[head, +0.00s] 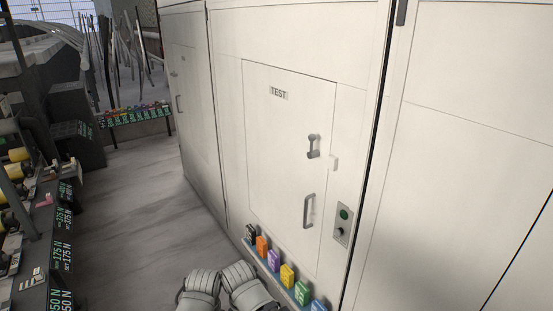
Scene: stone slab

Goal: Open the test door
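The test door (275,150) is a pale panel set in a large white cabinet, with a "TEST" label (278,92) near its top. It looks shut, flush with the cabinet face. A grey lever latch (313,146) sits on its right side, beside a small white catch (333,163) at the door's edge. Below the latch is a grey vertical pull handle (309,211). Neither of my grippers shows; only two white ribbed parts, apparently mine, rise at the bottom edge. Nothing of mine touches the door or its handles.
A control plate (342,225) with a green button is right of the door. Several coloured blocks, including a yellow one (287,275), stand on a ledge below it. Another cabinet door with a handle (180,104) is further left. Racks line the left; the grey floor (140,210) between is clear.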

